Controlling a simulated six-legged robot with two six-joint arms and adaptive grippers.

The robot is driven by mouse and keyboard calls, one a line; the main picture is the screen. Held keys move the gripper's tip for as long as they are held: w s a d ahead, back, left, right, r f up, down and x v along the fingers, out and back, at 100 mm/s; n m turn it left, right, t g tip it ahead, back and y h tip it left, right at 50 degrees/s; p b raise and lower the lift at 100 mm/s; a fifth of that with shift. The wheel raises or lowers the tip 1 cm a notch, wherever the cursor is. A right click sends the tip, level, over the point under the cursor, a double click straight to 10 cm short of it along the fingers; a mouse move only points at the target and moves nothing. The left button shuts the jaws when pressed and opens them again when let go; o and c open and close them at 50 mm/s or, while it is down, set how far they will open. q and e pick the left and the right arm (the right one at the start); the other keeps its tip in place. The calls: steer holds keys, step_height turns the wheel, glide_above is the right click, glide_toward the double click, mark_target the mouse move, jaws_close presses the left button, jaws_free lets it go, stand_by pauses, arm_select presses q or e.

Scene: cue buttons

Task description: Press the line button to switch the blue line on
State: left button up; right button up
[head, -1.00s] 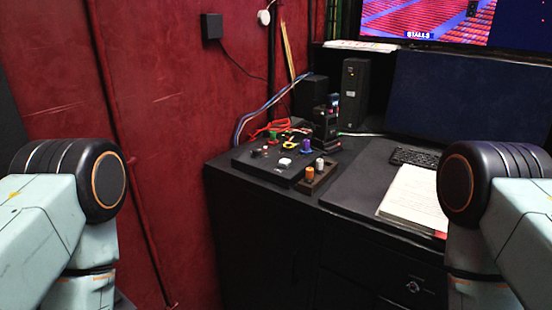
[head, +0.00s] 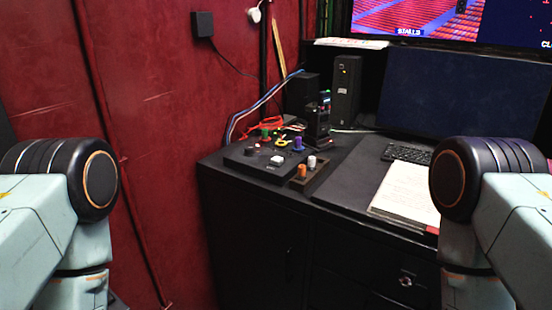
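A black control panel (head: 247,162) lies on the left end of a dark desk, ahead of me. A white square button (head: 277,160) is on it, with a green knob (head: 265,135), a purple knob (head: 298,144) and small dark and red controls behind. An orange peg (head: 302,171) and a white peg (head: 312,161) stand in a small tray at its right. I cannot tell which control is the line button, and no lit blue line is distinguishable. Both my arms show at the sides, well short of the desk. Neither gripper is in view.
A handset-like black device (head: 318,122) stands behind the panel. A red wall (head: 150,110) bounds the left. Blue cables and red wire lie behind the panel.

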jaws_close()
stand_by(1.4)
